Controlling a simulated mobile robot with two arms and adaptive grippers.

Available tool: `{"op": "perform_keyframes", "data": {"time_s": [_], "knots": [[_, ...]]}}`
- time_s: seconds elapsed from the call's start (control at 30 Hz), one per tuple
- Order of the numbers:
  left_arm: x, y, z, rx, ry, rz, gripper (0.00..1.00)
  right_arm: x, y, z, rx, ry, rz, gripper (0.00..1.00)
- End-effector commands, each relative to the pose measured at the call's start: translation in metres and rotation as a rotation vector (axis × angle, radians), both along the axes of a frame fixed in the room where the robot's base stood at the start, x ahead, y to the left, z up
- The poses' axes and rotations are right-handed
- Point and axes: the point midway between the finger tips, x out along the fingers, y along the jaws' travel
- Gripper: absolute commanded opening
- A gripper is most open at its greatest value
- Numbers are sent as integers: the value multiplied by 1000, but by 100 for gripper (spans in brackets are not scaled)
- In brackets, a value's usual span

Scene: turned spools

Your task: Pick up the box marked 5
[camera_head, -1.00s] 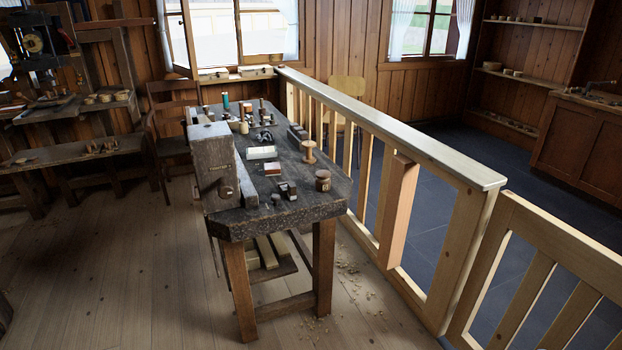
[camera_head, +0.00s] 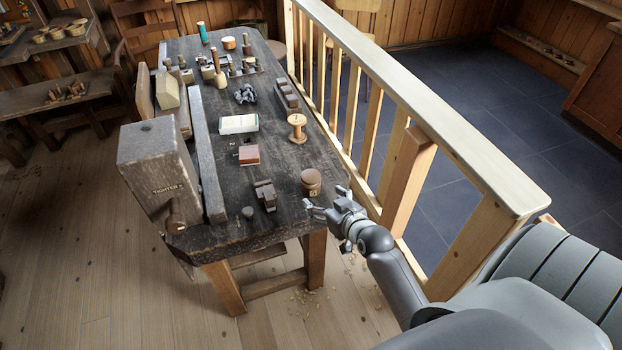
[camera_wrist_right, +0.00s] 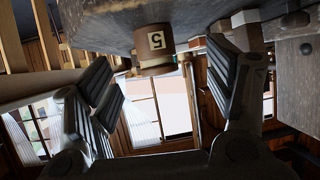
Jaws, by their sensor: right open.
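The box marked 5 is a small round brown wooden box (camera_head: 311,180) with a darker lid, standing near the front right corner of the dark workbench (camera_head: 275,170). In the right wrist view, which looks upside down, the box (camera_wrist_right: 154,64) shows a pale label with a black 5. My right gripper (camera_head: 325,199) is open and empty, just in front of the box at the bench edge. In the wrist view the fingers (camera_wrist_right: 160,75) are spread to either side of the box, apart from it. My left gripper is not in view.
A dark wooden piece (camera_head: 265,194), a red-brown block (camera_head: 249,154) and a pale spool (camera_head: 297,128) stand near the box. A big wooden vise (camera_head: 155,165) is at the bench's left. A wooden railing (camera_head: 430,120) runs close along the right side.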

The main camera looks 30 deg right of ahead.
Motion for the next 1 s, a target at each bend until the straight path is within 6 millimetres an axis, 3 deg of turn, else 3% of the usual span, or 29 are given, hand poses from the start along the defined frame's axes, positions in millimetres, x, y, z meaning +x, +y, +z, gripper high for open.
{"op": "perform_keyframes", "data": {"time_s": [0.07, 0.17, 0.4, 0.73, 1.0], "knots": [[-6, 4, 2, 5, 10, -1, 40, 8, -10, 13, -1, -41, -20, 76], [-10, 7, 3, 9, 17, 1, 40, 19, -15, 14, -4, -59, -28, 76], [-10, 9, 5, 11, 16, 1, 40, 48, -19, 1, -3, -58, -27, 76], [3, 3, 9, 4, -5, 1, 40, 65, -20, -7, -5, -57, -26, 76], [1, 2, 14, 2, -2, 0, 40, 92, -22, -22, -4, -56, -27, 76]]}}
